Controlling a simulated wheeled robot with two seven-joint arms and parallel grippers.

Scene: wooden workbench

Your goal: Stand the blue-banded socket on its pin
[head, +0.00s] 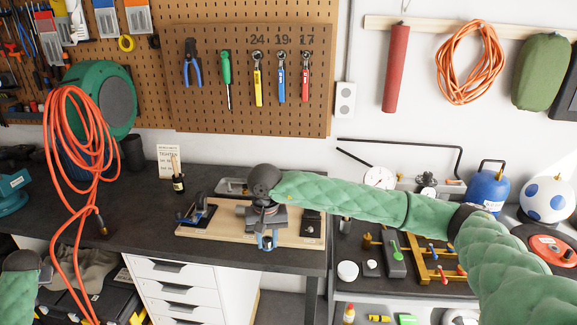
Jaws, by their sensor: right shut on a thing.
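My right gripper (267,234) points down over the wooden board on the bench, at the end of the green-sleeved arm. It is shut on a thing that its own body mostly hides. Blue and grey parts show at and below the jaws, but I cannot tell which belong to the held thing, or whether it is the blue-banded socket. A wooden rack (441,274) with several small coloured pieces, some blue, stands at the right. I cannot make out which of its parts is the socket's pin. My left arm shows at the lower left edge; its jaws are not visible.
The wooden board (305,241) carries a blue-and-dark device (197,211) at its left. A small bottle (178,184) and a card (168,161) stand behind. An orange hose (75,150) hangs at left. White and dark round items (348,270) lie left of the rack.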

